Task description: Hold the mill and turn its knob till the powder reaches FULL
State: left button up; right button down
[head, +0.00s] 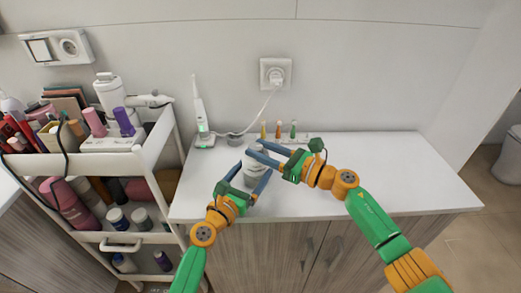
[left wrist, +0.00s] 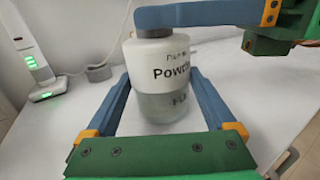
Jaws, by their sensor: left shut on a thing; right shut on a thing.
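The mill (head: 253,178) stands upright near the counter's front edge, a white cylinder with a rounded top. My left gripper (head: 255,171) is shut on the mill's body, one finger on each side. My right gripper (head: 256,151) is shut at the mill's top, on the knob, which its fingers mostly hide. A right finger (left wrist: 200,14) crosses above the mill in the left wrist view.
Several small bottles (head: 278,130) stand by the wall behind the mill. An electric toothbrush (head: 200,113) on a charger is at the back left, its cable running to the wall socket (head: 275,74). A loaded cart (head: 150,150) stands left. The counter's right side (head: 400,175) is clear.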

jog(key=shift+n+g+y, duration=0.3)
dwell(0.4)
jog(key=shift+c, duration=1.9)
grip_release()
jog(key=v, duration=1.2)
